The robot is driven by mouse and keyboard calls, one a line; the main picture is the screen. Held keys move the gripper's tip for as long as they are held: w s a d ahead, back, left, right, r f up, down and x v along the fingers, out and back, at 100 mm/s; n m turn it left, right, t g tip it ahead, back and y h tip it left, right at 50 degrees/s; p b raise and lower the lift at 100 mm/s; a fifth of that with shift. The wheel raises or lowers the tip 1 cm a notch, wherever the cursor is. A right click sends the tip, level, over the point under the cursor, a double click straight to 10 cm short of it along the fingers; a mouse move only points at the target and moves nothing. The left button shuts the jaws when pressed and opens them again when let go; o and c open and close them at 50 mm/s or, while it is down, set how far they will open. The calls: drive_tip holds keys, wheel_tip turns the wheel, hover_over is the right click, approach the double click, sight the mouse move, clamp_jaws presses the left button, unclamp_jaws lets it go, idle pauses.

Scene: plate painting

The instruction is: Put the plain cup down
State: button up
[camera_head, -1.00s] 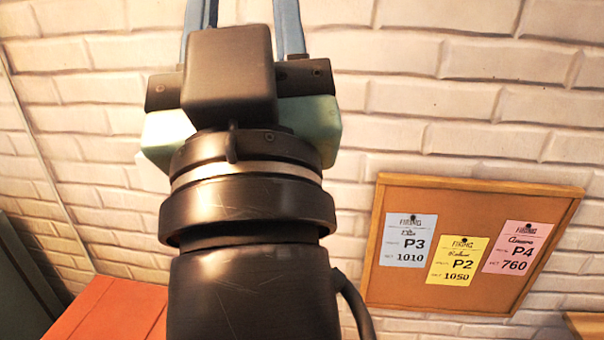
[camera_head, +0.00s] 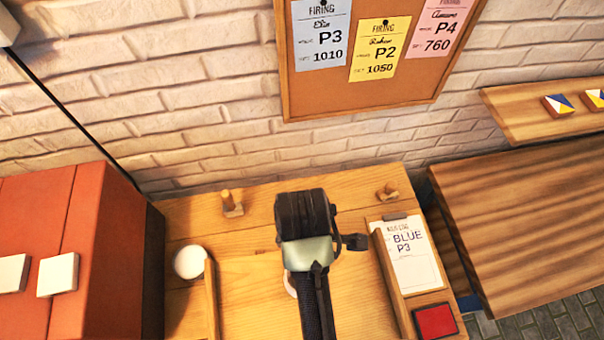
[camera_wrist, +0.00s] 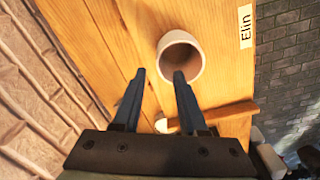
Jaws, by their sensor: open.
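A plain white cup (camera_wrist: 196,68) with a brownish inside stands upright on the wooden table in the wrist view, mouth toward the camera. My gripper (camera_wrist: 160,73) is open with its two dark blue fingers spread and empty. The right fingertip overlaps the cup's near rim in the picture; I cannot tell whether it touches. The left fingertip is beside the cup over bare wood. In the head view my gripper (camera_head: 314,285) is over the table, and only a small pale part of what looks like the cup (camera_head: 290,285) shows beside it.
The wooden table (camera_head: 245,290) has rails, pegs and a white round thing (camera_head: 188,262) at left. A clipboard (camera_head: 408,255) reading BLUE P3 and a red square (camera_head: 436,321) are at right. An orange cabinet (camera_head: 85,240) stands left. An "Elin" label (camera_wrist: 246,27) lies near the cup.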

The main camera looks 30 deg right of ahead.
drive_tip(key=f+p, duration=0.1)
drive_tip(key=f, duration=0.6)
drive_tip(key=f+p, duration=0.1)
drive_tip(key=f, duration=0.2)
drive_tip(key=shift+w+d+f+p, duration=0.2)
drive_tip(key=shift+d+f+p, duration=0.1)
drive_tip(key=shift+d+f, duration=0.05)
clamp_jaws()
idle(1.1)
